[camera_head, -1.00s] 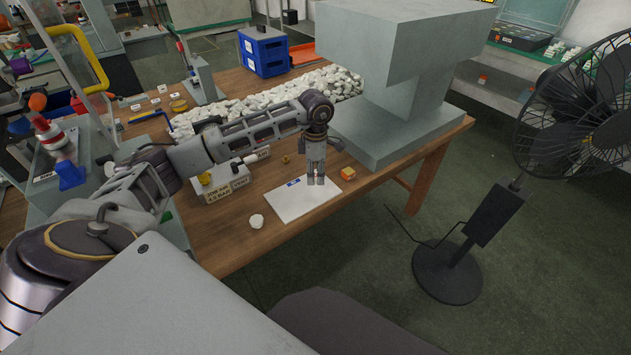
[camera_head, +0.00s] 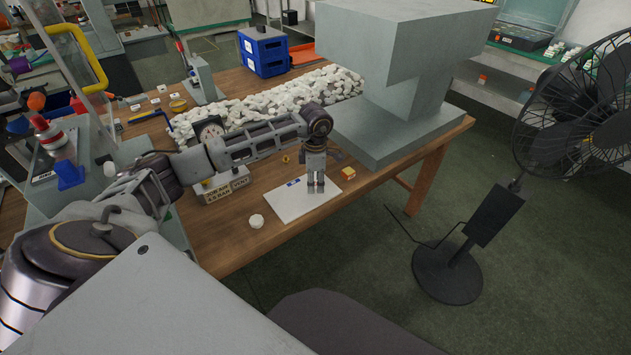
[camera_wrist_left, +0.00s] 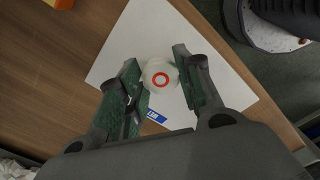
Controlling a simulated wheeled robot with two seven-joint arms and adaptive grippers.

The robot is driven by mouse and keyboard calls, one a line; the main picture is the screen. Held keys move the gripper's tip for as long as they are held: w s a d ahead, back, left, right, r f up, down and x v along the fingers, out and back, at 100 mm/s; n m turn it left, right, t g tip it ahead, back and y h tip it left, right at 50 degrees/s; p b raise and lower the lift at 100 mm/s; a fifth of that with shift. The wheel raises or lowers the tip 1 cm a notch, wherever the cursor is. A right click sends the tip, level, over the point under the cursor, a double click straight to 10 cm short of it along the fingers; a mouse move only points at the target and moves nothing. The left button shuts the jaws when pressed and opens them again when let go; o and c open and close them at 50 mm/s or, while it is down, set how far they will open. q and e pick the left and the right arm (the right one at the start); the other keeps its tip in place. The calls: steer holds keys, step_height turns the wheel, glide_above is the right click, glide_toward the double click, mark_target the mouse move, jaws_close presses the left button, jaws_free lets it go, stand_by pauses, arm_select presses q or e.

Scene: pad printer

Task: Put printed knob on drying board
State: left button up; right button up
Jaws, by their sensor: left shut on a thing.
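The drying board (camera_head: 285,208) is a white sheet with a blue label at the front of the wooden table. My left gripper (camera_head: 316,190) points down over its right part. In the left wrist view my left gripper (camera_wrist_left: 160,85) is shut on a white round knob (camera_wrist_left: 160,73) printed with a red ring. The board (camera_wrist_left: 115,60) lies behind the knob in that view. Whether the knob touches the board I cannot tell. In the head view the fingers hide most of the knob. My right gripper is not in view.
A yellow box (camera_head: 348,173) is right of the gripper. A large grey machine (camera_head: 400,90) stands behind on the right. A labelled block (camera_head: 226,187) is at the left.

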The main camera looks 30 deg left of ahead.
mark_target(316, 184)
arm_select(q)
steer(key=o, duration=0.8)
steer(key=shift+c, duration=0.2)
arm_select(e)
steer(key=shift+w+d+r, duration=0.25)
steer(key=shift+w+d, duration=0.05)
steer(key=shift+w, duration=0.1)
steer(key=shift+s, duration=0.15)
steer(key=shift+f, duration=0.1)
arm_select(q)
steer(key=shift+r, duration=0.35)
step_height(316, 184, up, 12)
steer(key=shift+f+p, duration=0.25)
steer(key=shift+p, duration=0.15)
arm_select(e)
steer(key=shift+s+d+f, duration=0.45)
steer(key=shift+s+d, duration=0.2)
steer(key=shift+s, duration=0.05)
